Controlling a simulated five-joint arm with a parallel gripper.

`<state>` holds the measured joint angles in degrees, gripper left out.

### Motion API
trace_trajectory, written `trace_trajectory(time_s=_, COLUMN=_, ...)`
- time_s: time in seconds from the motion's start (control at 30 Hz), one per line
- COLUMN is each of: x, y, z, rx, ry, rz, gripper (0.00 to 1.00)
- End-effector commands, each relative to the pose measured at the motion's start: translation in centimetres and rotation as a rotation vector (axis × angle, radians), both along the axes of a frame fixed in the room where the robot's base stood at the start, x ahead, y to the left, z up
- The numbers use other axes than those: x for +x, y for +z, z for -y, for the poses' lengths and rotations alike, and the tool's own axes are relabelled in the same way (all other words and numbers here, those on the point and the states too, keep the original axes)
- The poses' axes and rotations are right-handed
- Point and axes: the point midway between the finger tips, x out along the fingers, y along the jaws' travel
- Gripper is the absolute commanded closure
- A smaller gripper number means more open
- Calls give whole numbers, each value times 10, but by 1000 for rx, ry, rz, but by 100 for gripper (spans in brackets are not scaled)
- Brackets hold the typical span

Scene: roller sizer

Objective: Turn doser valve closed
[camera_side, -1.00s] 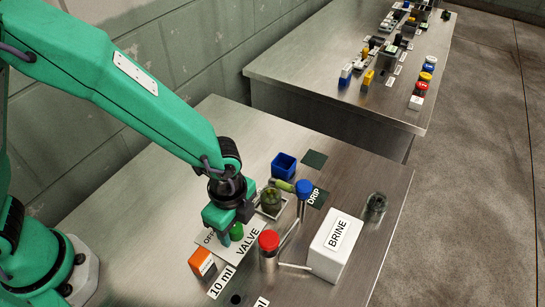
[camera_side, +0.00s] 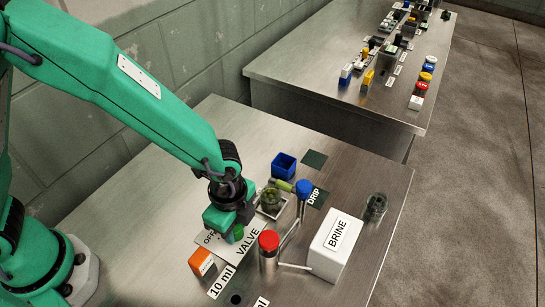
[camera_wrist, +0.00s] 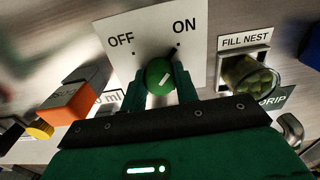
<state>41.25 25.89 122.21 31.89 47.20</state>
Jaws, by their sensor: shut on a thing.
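The doser valve's round green knob (camera_wrist: 159,76) sits on a white plate (camera_wrist: 146,28) marked OFF at left and ON at right in the wrist view. In the side view, my gripper (camera_side: 230,228) is low over the VALVE plate (camera_side: 248,246), and the green knob (camera_side: 238,233) shows partly beside the fingers.
A glass jar with green contents (camera_wrist: 250,77) stands at the FILL NEST, right of the valve. An orange block (camera_side: 202,263), a red-capped post (camera_side: 268,242), a blue-topped post (camera_side: 303,188) and a white BRINE box (camera_side: 336,246) stand nearby. A blue open box (camera_side: 284,166) is behind.

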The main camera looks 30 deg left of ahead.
Motion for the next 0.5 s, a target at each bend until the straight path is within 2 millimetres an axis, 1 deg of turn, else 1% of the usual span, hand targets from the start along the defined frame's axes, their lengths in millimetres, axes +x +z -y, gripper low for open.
trace_trajectory(time_s=0.27, x=0, y=1, z=0, rx=0, ry=122, rz=0, gripper=93)
trace_trajectory(time_s=0.5, x=0, y=1, z=0, rx=0, ry=311, rz=0, gripper=93)
